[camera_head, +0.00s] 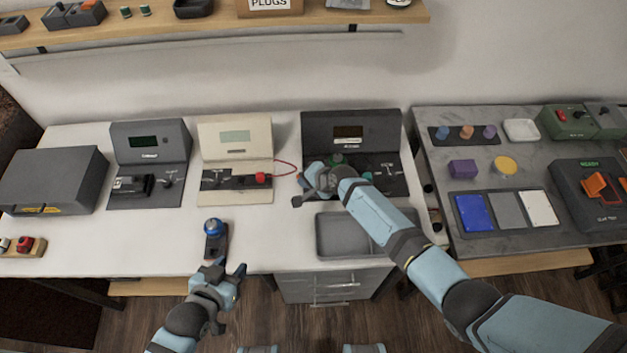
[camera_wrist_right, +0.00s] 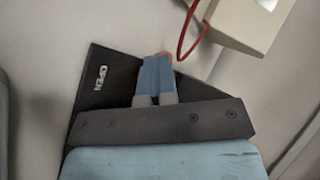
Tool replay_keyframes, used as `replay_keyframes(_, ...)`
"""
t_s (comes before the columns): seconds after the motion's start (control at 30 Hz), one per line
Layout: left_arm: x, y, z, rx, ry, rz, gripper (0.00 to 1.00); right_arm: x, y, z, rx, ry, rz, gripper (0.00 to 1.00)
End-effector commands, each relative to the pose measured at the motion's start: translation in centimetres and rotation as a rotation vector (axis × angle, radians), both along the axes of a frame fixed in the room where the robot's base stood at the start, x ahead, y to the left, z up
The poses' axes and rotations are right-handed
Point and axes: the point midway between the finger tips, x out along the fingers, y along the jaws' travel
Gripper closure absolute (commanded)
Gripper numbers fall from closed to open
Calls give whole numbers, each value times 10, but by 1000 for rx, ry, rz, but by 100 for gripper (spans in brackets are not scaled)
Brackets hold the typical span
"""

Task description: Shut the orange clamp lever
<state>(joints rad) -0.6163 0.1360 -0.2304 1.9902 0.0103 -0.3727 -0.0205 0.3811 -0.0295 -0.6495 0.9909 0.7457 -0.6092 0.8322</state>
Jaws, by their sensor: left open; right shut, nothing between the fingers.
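In the right wrist view a dark plate (camera_wrist_right: 100,98) with white letters that seem to read OPEN lies under my right gripper (camera_wrist_right: 158,62). A small orange bit (camera_wrist_right: 165,54), which looks like part of the clamp lever, shows just past the fingertips. The fingers cover the rest, so I cannot tell its angle or whether they touch it. The right gripper is shut and empty. In the head view this gripper (camera_head: 310,182) is over the white table and hides most of the clamp. My left gripper (camera_head: 228,268) is open and empty at the table's front edge, below a blue-knobbed device (camera_head: 213,228).
A cream instrument (camera_head: 237,138) with a red cable (camera_head: 286,168) stands left of my right gripper. A dark instrument (camera_head: 350,128) is behind it, and a grey tray (camera_head: 335,258) is in front. A machine with orange parts (camera_head: 600,187) stands on the right table.

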Motion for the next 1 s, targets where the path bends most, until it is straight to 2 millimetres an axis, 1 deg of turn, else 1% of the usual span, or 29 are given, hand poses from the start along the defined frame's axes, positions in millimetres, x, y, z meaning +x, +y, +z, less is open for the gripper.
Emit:
replay_keyframes(0.2,0,0,-1,0,1,0,57,0,-2,-1,-1,2,-1,100)
replay_keyframes(0.57,0,1,-5,1,1,1,57,9,-13,-1,0,1,-1,100)
replay_keyframes(0.93,0,1,-5,0,0,0,57,10,-14,0,0,1,-1,100)
replay_keyframes(1.0,0,0,-1,1,1,-1,57,9,-14,3,0,1,-1,100)
